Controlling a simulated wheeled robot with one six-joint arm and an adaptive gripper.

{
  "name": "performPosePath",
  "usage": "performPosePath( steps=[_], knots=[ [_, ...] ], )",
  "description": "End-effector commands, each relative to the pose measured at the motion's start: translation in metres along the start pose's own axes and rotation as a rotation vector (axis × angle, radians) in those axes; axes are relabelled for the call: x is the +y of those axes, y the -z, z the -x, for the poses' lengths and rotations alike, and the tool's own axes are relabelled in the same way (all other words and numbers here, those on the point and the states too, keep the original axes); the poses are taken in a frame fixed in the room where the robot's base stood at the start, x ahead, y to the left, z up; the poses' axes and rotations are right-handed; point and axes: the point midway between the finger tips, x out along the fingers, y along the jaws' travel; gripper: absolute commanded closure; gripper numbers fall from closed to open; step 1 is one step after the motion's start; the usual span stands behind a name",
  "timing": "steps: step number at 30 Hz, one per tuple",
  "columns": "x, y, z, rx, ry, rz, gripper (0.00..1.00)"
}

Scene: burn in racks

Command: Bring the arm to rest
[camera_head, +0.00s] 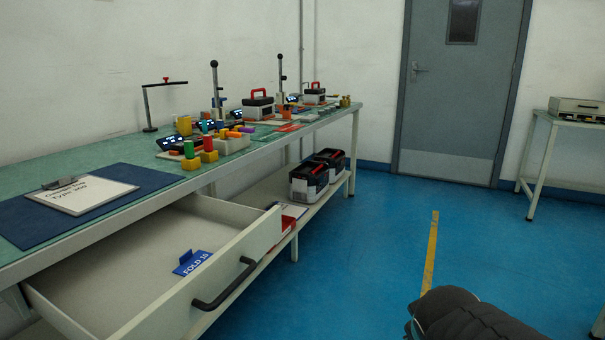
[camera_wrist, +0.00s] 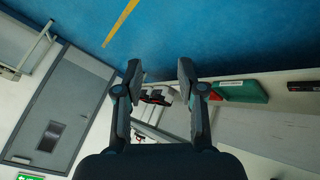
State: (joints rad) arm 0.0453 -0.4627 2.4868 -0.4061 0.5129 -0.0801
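My gripper (camera_wrist: 160,78) shows in the wrist view with its two dark fingers spread apart. Nothing is between the fingertips; the floor and the bench's lower shelf lie beyond them. In the head view a dark, rounded part of my arm (camera_head: 468,318) shows at the bottom right, over the blue floor and clear of the bench. The gripper's fingers do not show in the head view.
A drawer (camera_head: 225,272) stands open from the long green-topped bench (camera_head: 110,152), with a blue tag (camera_head: 192,262) inside. Toolboxes (camera_head: 308,183) stand on the lower shelf. The blue floor (camera_head: 370,255) is clear toward the grey door (camera_head: 440,90). A side table (camera_head: 570,120) stands right.

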Motion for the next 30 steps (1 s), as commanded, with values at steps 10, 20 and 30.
performPosePath(
  steps=[10, 20, 30],
  knots=[
    [-0.061, -0.056, 0.069, -0.193, 0.235, -0.366, 0.61],
    [-0.063, -0.049, 0.095, -0.095, 0.247, -0.386, 0.61],
    [-0.063, -0.049, 0.095, -0.094, 0.247, -0.384, 0.61]
  ],
)
